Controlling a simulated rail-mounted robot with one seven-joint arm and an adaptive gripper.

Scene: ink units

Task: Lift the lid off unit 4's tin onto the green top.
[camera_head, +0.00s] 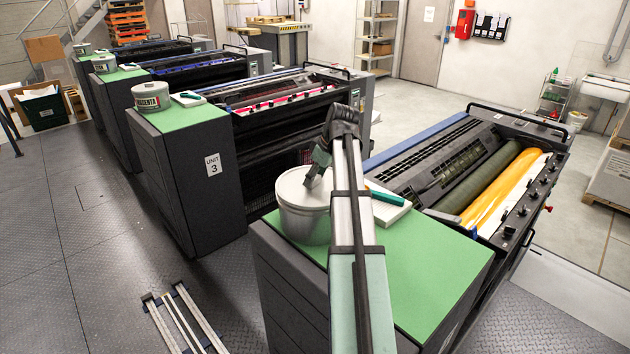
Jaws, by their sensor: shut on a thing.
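The round light lid (291,187) appears to sit level on the tin. I cannot make out a gap between them. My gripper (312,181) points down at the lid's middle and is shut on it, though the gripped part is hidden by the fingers. My arm covers the right side of the tin and part of the green top.
A white pad with a teal-handled tool (386,197) lies behind my arm on the green top. The front and right of that top are clear. Yellow ink rollers (505,185) lie to the right. Unit 3 (212,164) and its magenta tin (151,96) stand behind left.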

